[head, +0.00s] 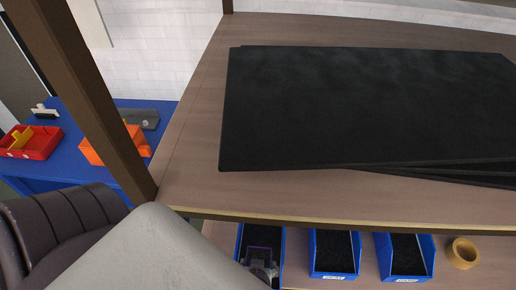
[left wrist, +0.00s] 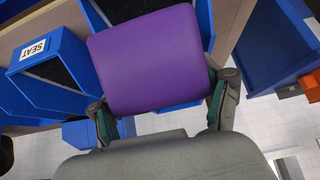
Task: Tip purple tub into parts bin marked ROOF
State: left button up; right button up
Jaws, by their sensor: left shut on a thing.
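The purple tub (left wrist: 150,60) fills the middle of the left wrist view, its side or base facing the camera. My left gripper (left wrist: 160,112) is shut on it, with a finger at each side. My left gripper (head: 262,268) is partly visible there. That bin's label is hidden, so I cannot tell whether it reads ROOF. My right gripper is not in view.
A blue bin marked SEAT (left wrist: 25,85) stands beside the tub in the left wrist view. Two more blue bins (head: 333,268) (head: 424,262) and a tan cup (head: 462,254) stand on the lower shelf. The upper shelf (head: 300,200) with black panels (head: 370,110) overhangs them.

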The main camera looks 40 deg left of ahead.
pick_arm(q)
jog(key=shift+w+a+r+g+h+p, duration=0.25)
jog(key=shift+r+g+h+p, duration=0.45)
jog(key=shift+p, duration=0.75)
jog(key=shift+w+a+r+g+p, duration=0.1)
jog(key=shift+w+r+g+p, duration=0.25)
jog(key=shift+g+p, duration=0.55)
jog(key=shift+w+a+r+g+h, duration=0.1)
jog(key=shift+w+r+g+h, duration=0.1)
jog(key=shift+g+h, duration=0.25)
jog(key=shift+w+a+r+g+h, duration=0.35)
jog(key=shift+w+g+h, duration=0.3)
jog(key=shift+g, duration=0.5)
jog(key=shift+w+a+r+g+h, duration=0.25)
jog(key=shift+w+a+g+h, duration=0.2)
jog(key=shift+g+h, duration=0.55)
jog(key=shift+w+a+r+g+h, duration=0.35)
jog(key=shift+w+g+h, duration=0.25)
jog(key=shift+g, duration=0.7)
jog(key=shift+w, duration=0.1)
